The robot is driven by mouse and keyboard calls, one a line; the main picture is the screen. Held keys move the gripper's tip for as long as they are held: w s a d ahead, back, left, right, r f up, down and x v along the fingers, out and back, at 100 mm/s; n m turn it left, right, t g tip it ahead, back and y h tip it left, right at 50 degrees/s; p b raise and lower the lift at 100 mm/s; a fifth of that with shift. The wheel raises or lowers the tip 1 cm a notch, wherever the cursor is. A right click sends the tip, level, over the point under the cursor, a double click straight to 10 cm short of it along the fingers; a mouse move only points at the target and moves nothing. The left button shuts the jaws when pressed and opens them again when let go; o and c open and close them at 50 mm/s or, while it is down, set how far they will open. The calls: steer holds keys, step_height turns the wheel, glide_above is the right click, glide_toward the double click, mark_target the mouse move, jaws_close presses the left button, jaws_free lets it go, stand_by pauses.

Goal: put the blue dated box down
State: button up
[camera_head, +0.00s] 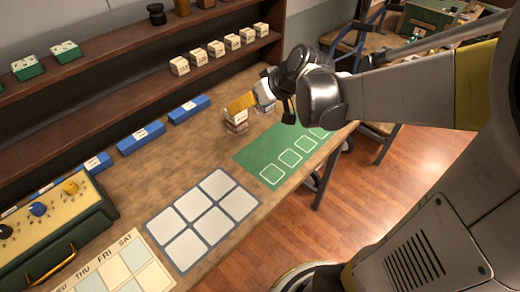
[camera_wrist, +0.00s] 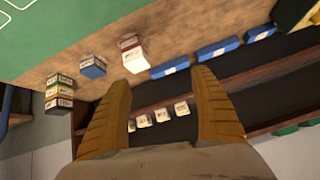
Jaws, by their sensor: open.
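The blue dated box (camera_wrist: 93,67) is a small blue cube with a pale label. It sits on the worktop in the wrist view, between a red-and-white box (camera_wrist: 132,52) and a stack of yellow-and-dark boxes (camera_wrist: 60,92). My gripper (camera_wrist: 161,78) is open, with nothing between its two ribbed yellow fingers. The blue box is left of the fingers in that view, apart from them. In the head view my gripper (camera_head: 242,102) is over the worktop by the red-and-white box (camera_head: 236,122). I cannot make out the blue box there, near or behind the gripper.
Long blue labelled blocks (camera_head: 188,110) line the back of the worktop. Shelves (camera_head: 120,97) with small white boxes (camera_head: 216,49) rise behind. A green mat (camera_head: 262,155) and a grey grid mat (camera_head: 183,254) lie in front, clear. A dialled device (camera_head: 50,222) stands at left.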

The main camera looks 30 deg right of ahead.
steer(key=s+a+m+h, duration=0.1)
steer(key=s+a, duration=0.1)
steer(key=s, duration=0.7)
steer(key=s+a+r+h, duration=0.1)
steer(key=s+a+h, duration=0.1)
steer(key=s, duration=0.7)
steer(key=shift+a+r+m+g, duration=0.15)
steer(key=shift+a+m+g, duration=0.25)
steer(key=shift+a, duration=0.25)
